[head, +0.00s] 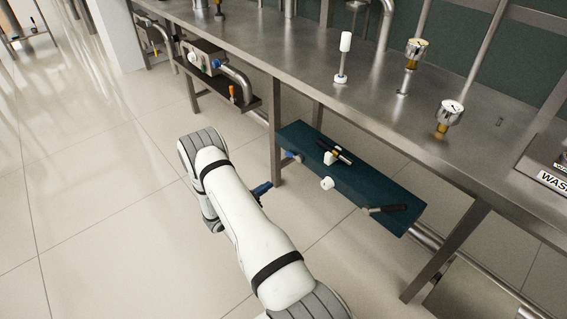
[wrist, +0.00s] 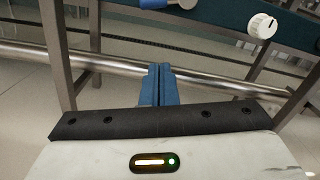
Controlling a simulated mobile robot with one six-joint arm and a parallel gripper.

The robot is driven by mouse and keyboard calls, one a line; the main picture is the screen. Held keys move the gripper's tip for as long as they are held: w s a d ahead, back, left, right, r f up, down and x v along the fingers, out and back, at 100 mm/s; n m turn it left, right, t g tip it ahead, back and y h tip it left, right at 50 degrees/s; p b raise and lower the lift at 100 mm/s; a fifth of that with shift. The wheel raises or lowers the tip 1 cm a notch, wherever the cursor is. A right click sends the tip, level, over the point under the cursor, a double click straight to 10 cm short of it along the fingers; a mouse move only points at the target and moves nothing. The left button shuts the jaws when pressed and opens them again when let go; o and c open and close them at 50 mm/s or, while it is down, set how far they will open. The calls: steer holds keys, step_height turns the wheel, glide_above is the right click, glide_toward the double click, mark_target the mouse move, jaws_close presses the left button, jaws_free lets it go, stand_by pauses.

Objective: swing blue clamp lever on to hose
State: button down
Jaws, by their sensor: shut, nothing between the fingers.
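My gripper (head: 262,188) has blue fingers and is held in front of the left end of a teal panel under the steel bench. In the wrist view its two fingers (wrist: 161,70) are together with nothing between them. A small blue part (wrist: 153,4), possibly the blue clamp lever, is cut off by the top edge of the wrist view, beside a short metal cylinder (wrist: 185,3). It appears apart from the fingertips. In the head view a small blue part (head: 289,154) shows at the panel's left end. I cannot identify a hose for certain.
The teal panel (head: 375,184) carries white knobs (head: 327,183) and black-handled levers (head: 385,209). A metal pipe (wrist: 215,79) runs behind my fingers, and bench legs (head: 276,135) stand close by. The tiled floor (head: 110,210) at left is clear.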

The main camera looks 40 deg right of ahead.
mark_target(294, 156)
steer(key=w+d+r+b, duration=0.2)
steer(key=d+r+b, duration=0.1)
steer(key=d, duration=0.7)
steer(key=shift+d+r, duration=0.3)
steer(key=shift+r, duration=0.05)
steer(key=shift+d, duration=0.1)
